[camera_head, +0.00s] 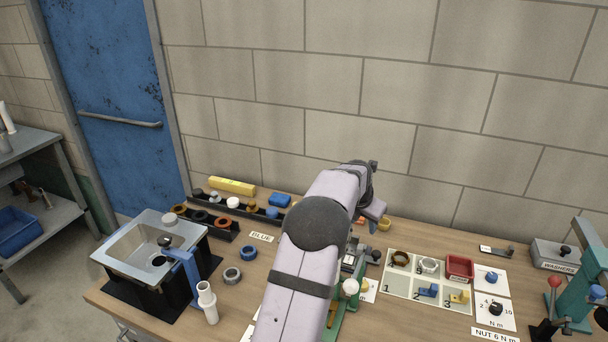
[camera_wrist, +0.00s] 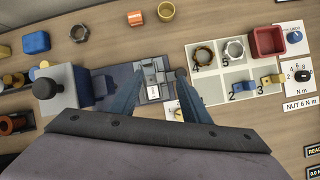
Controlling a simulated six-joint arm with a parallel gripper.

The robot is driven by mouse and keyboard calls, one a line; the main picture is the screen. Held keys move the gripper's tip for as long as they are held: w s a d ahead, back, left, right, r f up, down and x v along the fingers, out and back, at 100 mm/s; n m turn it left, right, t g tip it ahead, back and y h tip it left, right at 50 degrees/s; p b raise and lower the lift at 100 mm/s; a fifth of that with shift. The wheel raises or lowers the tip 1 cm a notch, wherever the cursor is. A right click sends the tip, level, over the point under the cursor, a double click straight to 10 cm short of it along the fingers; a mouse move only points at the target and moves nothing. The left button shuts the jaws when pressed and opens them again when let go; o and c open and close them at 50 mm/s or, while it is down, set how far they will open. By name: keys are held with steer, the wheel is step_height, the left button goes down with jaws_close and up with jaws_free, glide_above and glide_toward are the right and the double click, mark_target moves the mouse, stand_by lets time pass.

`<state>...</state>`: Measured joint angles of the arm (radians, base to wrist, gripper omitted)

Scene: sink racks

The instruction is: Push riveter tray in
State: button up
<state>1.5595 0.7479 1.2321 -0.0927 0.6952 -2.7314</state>
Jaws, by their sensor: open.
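My gripper (camera_wrist: 158,76) is open in the wrist view, with its two blue-grey fingers spread. Between and beyond the fingers lies a small pale metal fixture (camera_wrist: 153,85) on a dark blue-grey plate (camera_wrist: 122,72). I cannot tell whether the fingers touch it, or which part is the riveter tray. A grey block with a black knob (camera_wrist: 42,92) stands left of the plate. In the head view my arm covers much of this spot. The pale fixture (camera_head: 348,260) and a green tool base (camera_head: 347,322) with a white knob (camera_head: 350,287) show to its right.
A numbered board (camera_head: 397,290) with rings, a red bin (camera_head: 459,267) and blue and yellow parts lies to the right. A blue block (camera_wrist: 36,42) and yellow ring (camera_wrist: 166,11) lie behind the fixture.

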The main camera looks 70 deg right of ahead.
steer(key=w+a+r+m+t+h+p, duration=0.2)
steer(key=w+a+r+m+p, duration=0.1)
steer(key=w+r, duration=1)
steer(key=w, duration=0.4)
steer(key=shift+r+t, duration=0.3)
steer(key=shift+r, duration=0.05)
